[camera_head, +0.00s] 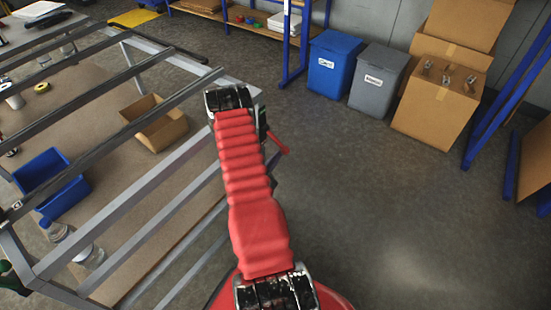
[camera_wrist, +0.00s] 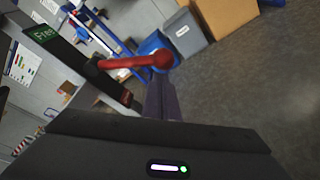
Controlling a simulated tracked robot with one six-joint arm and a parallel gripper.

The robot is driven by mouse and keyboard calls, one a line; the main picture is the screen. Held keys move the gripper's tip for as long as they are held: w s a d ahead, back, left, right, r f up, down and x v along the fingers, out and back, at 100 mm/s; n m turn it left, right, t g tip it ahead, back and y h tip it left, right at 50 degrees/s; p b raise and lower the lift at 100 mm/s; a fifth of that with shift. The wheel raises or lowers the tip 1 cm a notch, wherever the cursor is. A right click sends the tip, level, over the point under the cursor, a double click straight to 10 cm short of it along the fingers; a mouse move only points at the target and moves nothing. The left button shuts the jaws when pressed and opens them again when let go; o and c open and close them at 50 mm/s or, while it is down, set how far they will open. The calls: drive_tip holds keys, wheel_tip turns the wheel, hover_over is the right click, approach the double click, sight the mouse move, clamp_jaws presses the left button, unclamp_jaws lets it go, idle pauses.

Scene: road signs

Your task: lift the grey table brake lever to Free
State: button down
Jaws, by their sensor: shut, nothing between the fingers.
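The brake lever is a red rod with a round red knob (camera_wrist: 163,59). In the wrist view it sticks out to the right from a dark pivot on a grey table post. A green plate reading "Free" (camera_wrist: 45,33) is above the pivot, and a small red plate (camera_wrist: 98,98), its text unreadable, is below. My gripper (camera_wrist: 164,92) is shut and empty, its dark fingers just under the knob; I cannot tell whether they touch. In the head view the red lever (camera_head: 278,143) shows beside my red-sleeved arm, at the corner of the grey table frame (camera_head: 190,92); my fingers are mostly hidden there.
The slatted frame holds a brown board with a cardboard box (camera_head: 155,122) and a blue bin (camera_head: 50,180). A blue bin (camera_head: 333,66), a grey bin (camera_head: 378,77) and cardboard boxes (camera_head: 435,105) stand at the back.

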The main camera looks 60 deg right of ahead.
drive_tip(key=shift+s+r, duration=0.15)
wheel_tip(320, 180, up, 13)
drive_tip(key=s, duration=0.1)
idle(1.1)
drive_tip(key=shift+r, duration=0.15)
wheel_tip(320, 180, down, 5)
drive_tip(key=s+a, duration=0.1)
drive_tip(key=a, duration=0.2)
drive_tip(key=w+a+r, duration=0.1)
drive_tip(key=a+r, duration=0.1)
drive_tip(key=a, duration=0.7)
drive_tip(key=shift+w+r, duration=0.3)
drive_tip(key=shift+w, duration=0.1)
